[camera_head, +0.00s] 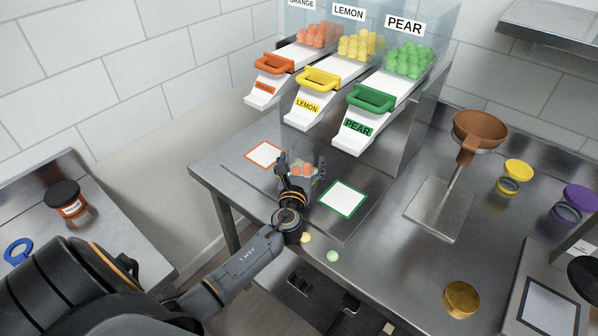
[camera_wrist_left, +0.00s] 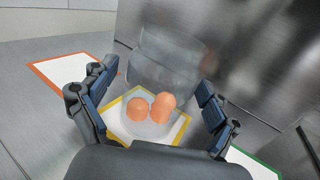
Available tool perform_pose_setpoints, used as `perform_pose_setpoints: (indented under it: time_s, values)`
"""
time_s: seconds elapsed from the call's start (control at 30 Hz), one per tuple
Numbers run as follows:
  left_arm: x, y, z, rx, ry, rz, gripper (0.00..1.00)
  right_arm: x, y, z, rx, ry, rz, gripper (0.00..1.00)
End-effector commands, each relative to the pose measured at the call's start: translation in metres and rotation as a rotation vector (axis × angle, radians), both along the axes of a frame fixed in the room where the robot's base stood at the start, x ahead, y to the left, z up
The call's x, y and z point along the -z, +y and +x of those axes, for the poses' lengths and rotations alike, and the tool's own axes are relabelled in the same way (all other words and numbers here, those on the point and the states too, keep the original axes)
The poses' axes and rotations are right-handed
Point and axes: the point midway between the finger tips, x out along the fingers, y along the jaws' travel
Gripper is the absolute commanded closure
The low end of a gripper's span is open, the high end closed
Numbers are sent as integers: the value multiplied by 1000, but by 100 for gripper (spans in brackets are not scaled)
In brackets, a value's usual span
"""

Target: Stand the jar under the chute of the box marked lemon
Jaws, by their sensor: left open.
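The clear jar (camera_wrist_left: 170,62) holds a few orange gummies (camera_wrist_left: 150,106). In the left wrist view its base is over the yellow-edged white square (camera_wrist_left: 120,104), and it looks upright. The jar also shows in the head view (camera_head: 309,160), partly behind my left gripper (camera_head: 298,170). In the left wrist view my left gripper (camera_wrist_left: 158,100) is open, with one finger on each side of the jar; I cannot tell whether they touch it. The lemon box (camera_head: 358,30) has a white chute (camera_head: 322,95) with a yellow handle, above and behind the jar. My right gripper is not in view.
The orange-edged square (camera_head: 264,154) and green-edged square (camera_head: 343,199) lie either side. The orange chute (camera_head: 262,98) and pear chute (camera_head: 360,132) flank the lemon one. Loose gummies (camera_head: 332,256) lie near the front edge. A brown funnel (camera_head: 480,130) stands at right.

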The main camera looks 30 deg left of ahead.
Motion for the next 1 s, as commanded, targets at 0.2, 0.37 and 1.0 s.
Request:
perform_pose_setpoints:
  time_s: [0.2,0.37,1.0]
  values:
    - [4,-19,-38,3,4,-3,12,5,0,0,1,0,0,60]
    - [5,-34,-70,3,4,-3,12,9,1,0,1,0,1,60]
    - [1,-51,-107,0,1,0,12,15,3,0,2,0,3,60]
